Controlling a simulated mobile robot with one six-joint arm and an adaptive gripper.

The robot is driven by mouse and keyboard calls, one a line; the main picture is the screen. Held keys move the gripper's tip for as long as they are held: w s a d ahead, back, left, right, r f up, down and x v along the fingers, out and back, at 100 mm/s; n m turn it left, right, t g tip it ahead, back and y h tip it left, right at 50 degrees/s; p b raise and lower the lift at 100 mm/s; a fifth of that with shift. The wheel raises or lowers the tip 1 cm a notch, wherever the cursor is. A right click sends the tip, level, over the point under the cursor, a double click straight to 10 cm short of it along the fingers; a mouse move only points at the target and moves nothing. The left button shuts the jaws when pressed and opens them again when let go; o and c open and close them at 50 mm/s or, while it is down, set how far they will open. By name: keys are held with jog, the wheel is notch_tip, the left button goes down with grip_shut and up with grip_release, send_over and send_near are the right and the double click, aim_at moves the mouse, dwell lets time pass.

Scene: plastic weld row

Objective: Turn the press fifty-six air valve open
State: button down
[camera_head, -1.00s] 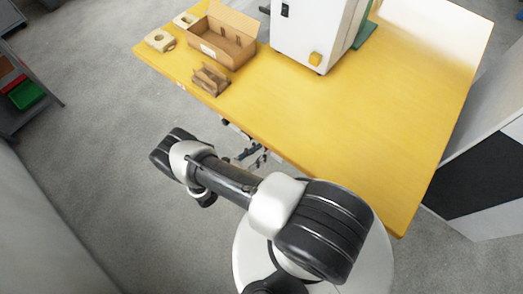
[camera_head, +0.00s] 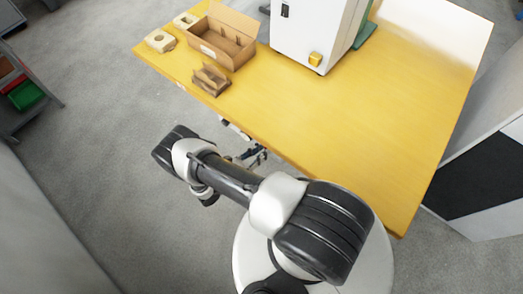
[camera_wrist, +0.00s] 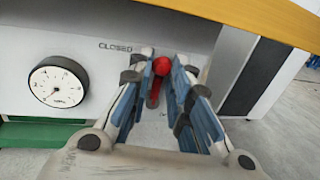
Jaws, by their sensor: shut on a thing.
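The air valve's red lever (camera_wrist: 154,94), with a round red knob (camera_wrist: 161,66) at its upper end, shows in the wrist view on a light grey panel. The word CLOSED is printed on the panel to the upper left of the knob. My gripper (camera_wrist: 163,72) is shut on the lever, with one blue-padded finger on each side near the knob. The fingers hide part of the lever and its pivot. In the head view, my gripper (camera_head: 252,156) is partly hidden under the yellow table's front edge, and the valve is hidden.
A round dial gauge (camera_wrist: 59,85) is left of the valve. The yellow table (camera_head: 350,135) overhangs it and carries a white machine (camera_head: 304,35), an open cardboard box (camera_head: 220,42) and small parts. A grey cabinet (camera_head: 480,185) stands to the right. Open floor lies to the left.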

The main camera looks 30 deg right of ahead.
jog(key=shift+s, duration=0.1)
jog(key=shift+s+d+f+m+t+y+p, duration=0.25)
jog(key=shift+s+f+m+t+y+p, duration=0.55)
jog(key=shift+m, duration=1.85)
jog(key=shift+s+d+f+m+t+y+p, duration=0.2)
jog(key=shift+s+f+m+p, duration=0.65)
jog(key=shift+m, duration=1.75)
jog(key=shift+s+d+f+m+t+y+p, duration=0.2)
jog(key=shift+s+d+m+t+y+p, duration=0.25)
jog(key=shift+m+p, duration=1.5)
jog(key=shift+a+f+m+b, duration=0.1)
jog(key=shift+m+b, duration=0.65)
jog(key=shift+m, duration=0.05)
jog(key=c, duration=1.7)
grip_release()
jog(key=shift+o, duration=0.2)
jog(key=shift+a, duration=0.15)
